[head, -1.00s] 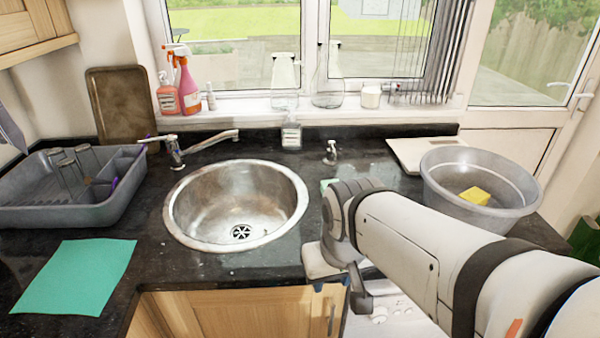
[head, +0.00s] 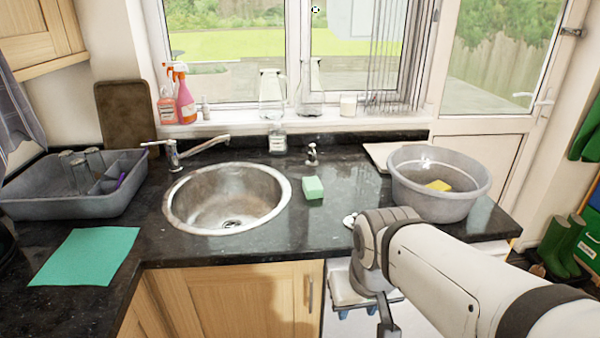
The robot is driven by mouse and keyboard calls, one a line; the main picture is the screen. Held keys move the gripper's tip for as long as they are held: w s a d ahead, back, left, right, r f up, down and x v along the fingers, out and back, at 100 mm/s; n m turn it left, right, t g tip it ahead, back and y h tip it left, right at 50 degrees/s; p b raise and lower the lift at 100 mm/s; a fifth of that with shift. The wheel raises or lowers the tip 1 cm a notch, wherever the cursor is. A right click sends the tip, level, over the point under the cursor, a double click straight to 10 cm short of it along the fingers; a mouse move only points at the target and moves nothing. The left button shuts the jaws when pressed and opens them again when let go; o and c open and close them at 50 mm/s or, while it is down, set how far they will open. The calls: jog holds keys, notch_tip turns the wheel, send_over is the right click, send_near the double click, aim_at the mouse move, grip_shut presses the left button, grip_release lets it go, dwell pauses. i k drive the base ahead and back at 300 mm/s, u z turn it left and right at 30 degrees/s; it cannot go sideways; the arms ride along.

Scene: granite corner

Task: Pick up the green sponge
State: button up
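The green sponge (head: 313,188) is a small pale green block. It lies on the black granite counter, just right of the round steel sink. My arm reaches in from the lower right, and its end is in front of the counter edge, below and to the right of the sponge. My gripper (head: 372,312) points down there, apart from the sponge. Its fingers show only in part, with small blue bits near the tips, and I cannot make out whether they are open.
The steel sink (head: 228,222) is left of the sponge. A grey basin (head: 440,205) with a yellow sponge (head: 438,185) stands on the right. A small tap (head: 312,153) and a bottle (head: 277,142) are behind. A teal cloth (head: 88,256) and a grey dish rack (head: 75,205) lie left.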

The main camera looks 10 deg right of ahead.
aim_at(312, 188)
jog(key=i, duration=1)
jog(key=z, duration=0.05)
